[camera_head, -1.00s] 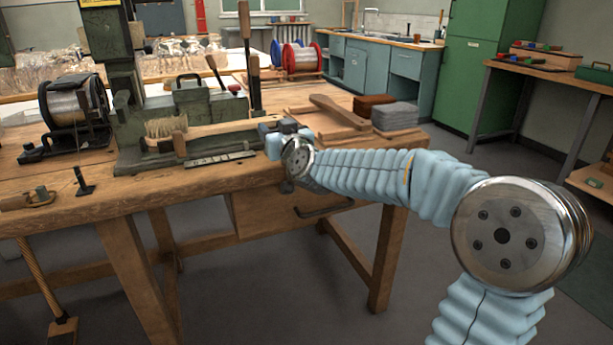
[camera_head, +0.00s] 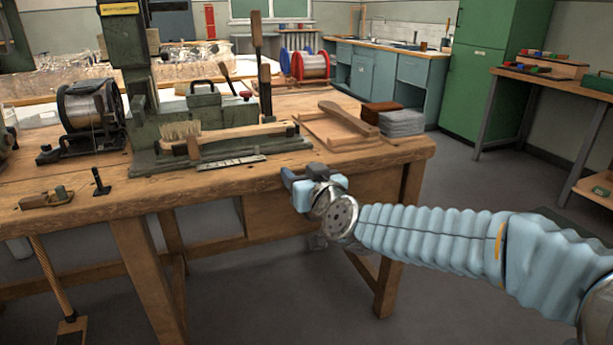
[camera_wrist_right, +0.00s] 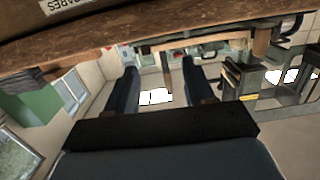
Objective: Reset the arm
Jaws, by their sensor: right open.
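My right gripper (camera_head: 288,177) is just off the front edge of the workbench (camera_head: 380,160) in the head view. It is open and empty. In the right wrist view its two dark fingers (camera_wrist_right: 162,78) stand apart with nothing between them. A wooden-handled brush (camera_head: 240,132) with pale bristles lies across the green machine (camera_head: 150,158). The gripper is in front of and apart from the brush handle. My left gripper does not show.
A spool of wire (camera_head: 88,110) stands at the bench's left. A wooden board (camera_head: 340,130), a brown block (camera_head: 381,112) and a grey stack (camera_head: 401,123) sit at its right end. A small ruler-like strip (camera_head: 230,162) lies near the front. Floor right of the bench is clear.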

